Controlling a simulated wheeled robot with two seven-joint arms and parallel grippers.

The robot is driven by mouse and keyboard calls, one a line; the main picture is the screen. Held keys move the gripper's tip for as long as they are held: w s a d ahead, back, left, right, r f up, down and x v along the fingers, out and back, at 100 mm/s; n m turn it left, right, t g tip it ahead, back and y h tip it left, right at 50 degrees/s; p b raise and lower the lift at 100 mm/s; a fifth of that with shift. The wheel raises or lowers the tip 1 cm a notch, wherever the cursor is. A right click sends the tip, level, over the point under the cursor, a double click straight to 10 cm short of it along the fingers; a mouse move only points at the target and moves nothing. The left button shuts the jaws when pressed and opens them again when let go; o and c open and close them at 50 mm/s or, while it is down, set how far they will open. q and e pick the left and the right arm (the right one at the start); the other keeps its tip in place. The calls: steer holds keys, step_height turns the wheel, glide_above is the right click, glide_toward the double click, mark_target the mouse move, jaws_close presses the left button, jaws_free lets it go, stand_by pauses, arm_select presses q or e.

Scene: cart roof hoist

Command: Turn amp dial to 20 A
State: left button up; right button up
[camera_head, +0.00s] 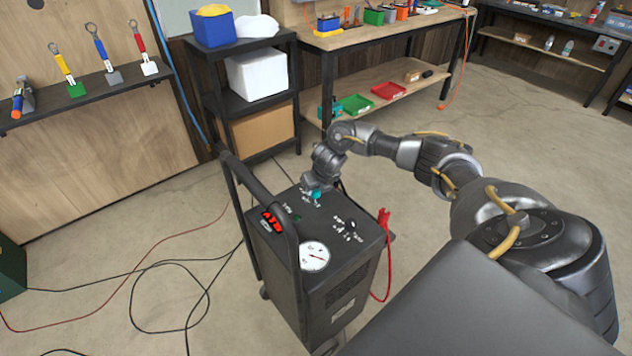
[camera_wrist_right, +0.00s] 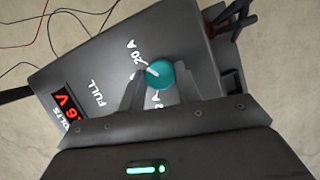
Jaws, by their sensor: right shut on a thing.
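The amp dial is a round teal knob (camera_wrist_right: 159,75) with a white pointer line, on the top panel of a black wheeled charger cart (camera_head: 340,270). In the right wrist view the pointer line is directed up and left, toward the "20 A" marking (camera_wrist_right: 136,50). My right gripper (camera_wrist_right: 159,88) is shut on the dial, one finger on each side of it. In the head view my right gripper (camera_head: 314,190) is at the far edge of the cart top and partly hides the dial. My left gripper is not in view.
The cart has a handle bar (camera_head: 246,178), a red display (camera_head: 271,221) reading volts and a round white gauge (camera_head: 314,256). A red clamp (camera_head: 384,220) hangs at its right side. Cables (camera_head: 170,265) lie on the floor at left. A black shelf (camera_head: 245,95) stands behind.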

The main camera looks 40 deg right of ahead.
steer(key=o, duration=1)
steer(key=p+v, duration=0.1)
steer(key=v, duration=0.9)
steer(key=shift+s+r, duration=0.15)
steer(key=shift+r, duration=0.25)
